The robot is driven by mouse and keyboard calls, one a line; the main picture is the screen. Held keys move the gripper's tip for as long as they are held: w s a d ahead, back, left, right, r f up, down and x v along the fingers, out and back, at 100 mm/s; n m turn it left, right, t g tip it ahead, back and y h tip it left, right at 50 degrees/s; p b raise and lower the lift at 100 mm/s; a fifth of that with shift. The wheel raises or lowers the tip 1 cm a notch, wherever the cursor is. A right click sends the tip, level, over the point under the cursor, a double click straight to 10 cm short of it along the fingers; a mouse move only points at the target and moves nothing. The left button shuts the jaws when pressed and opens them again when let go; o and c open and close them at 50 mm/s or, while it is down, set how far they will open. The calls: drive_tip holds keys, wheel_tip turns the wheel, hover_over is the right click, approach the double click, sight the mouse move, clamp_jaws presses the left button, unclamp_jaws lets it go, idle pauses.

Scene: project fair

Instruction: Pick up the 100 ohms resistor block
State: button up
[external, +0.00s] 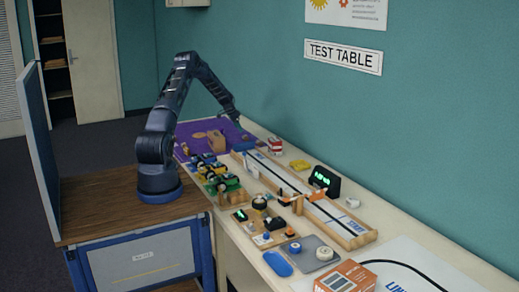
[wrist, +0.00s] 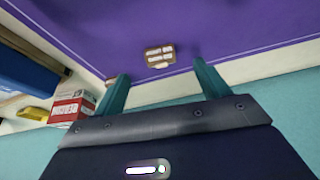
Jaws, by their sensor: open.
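My gripper (wrist: 163,72) is open and empty, with its two teal fingers apart over the purple mat (wrist: 105,30). A small brown block (wrist: 160,56) with pale lettering lies on the mat, just beyond the fingertips and between their lines. Its lettering is too blurred to read, so I cannot tell whether it is the 100 ohms resistor block. In the external view my gripper (external: 235,115) is at the far end of the table, above the purple mat (external: 187,129). The small block cannot be made out there.
A red and white box (wrist: 73,108), a yellow piece (wrist: 33,113) and a blue object (wrist: 28,75) lie left of the mat in the wrist view. A wooden track (external: 300,200) and several small devices crowd the nearer table. The teal wall (external: 400,150) borders its right side.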

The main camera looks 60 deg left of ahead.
sight(243, 137)
drive_tip(key=x, duration=0.7)
drive_tip(key=shift+w+d+f, duration=0.1)
drive_tip(key=shift+w+f, duration=0.15)
drive_tip(key=c, duration=1.1)
drive_tip(key=shift+o, duration=0.2)
